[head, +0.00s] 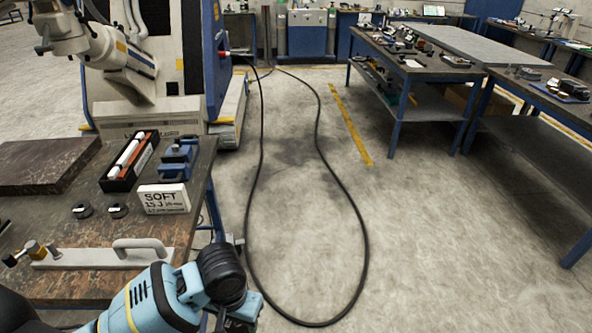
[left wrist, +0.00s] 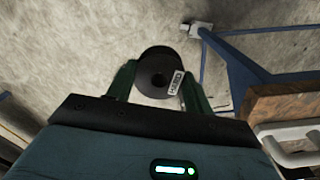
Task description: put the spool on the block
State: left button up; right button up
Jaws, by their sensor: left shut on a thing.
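The spool (left wrist: 150,62), a dark cylinder with a pale label and a central hole, shows in the left wrist view. My left gripper (left wrist: 156,84) is shut on it, one green finger on each side. They are beyond the workbench edge, above floor. In the head view my left wrist is low, in front of the bench, and I cannot make out the spool surely. A brown mottled slab-like block (head: 42,166) lies on the bench at the far left. A white block marked SOFT (head: 164,199) stands near the bench's right edge. My right gripper is out of view.
The workbench (head: 113,228) also carries a black tray (head: 128,165), a blue fixture (head: 177,158), two small knobs (head: 117,210) and a plate with a handle (head: 140,245). A black cable (head: 362,235) loops over the floor. Other benches stand at right.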

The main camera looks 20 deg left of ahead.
aim_at(50, 169)
jog(key=i+l, duration=0.65)
jog(key=i+u, duration=0.25)
jog(key=i, duration=0.3)
jog(key=i+l+u, duration=0.15)
jog(key=i+u, duration=0.15)
jog(key=i, duration=0.25)
jog(key=i+u, duration=0.1)
jog(key=i, duration=1.1)
jog(key=i+l+u, duration=0.1)
jog(key=i, duration=1.1)
jog(key=i+u, duration=0.35)
jog(key=i, duration=0.15)
jog(key=i+l+u, duration=0.1)
jog(key=i+u, duration=0.25)
jog(key=i, duration=0.15)
jog(key=i+u, duration=0.45)
jog(key=u, duration=0.25)
jog(key=i+u, duration=0.5)
jog(key=u, duration=0.25)
jog(key=i+u, duration=0.1)
jog(key=u, duration=0.3)
jog(key=i+l+u, duration=0.1)
jog(key=u, duration=0.25)
jog(key=i+u, duration=0.2)
jog(key=u, duration=0.15)
jog(key=i+l+u, duration=0.15)
jog(key=u, duration=0.2)
jog(key=i+l+u, duration=0.15)
jog(key=u, duration=0.15)
jog(key=i, duration=0.05)
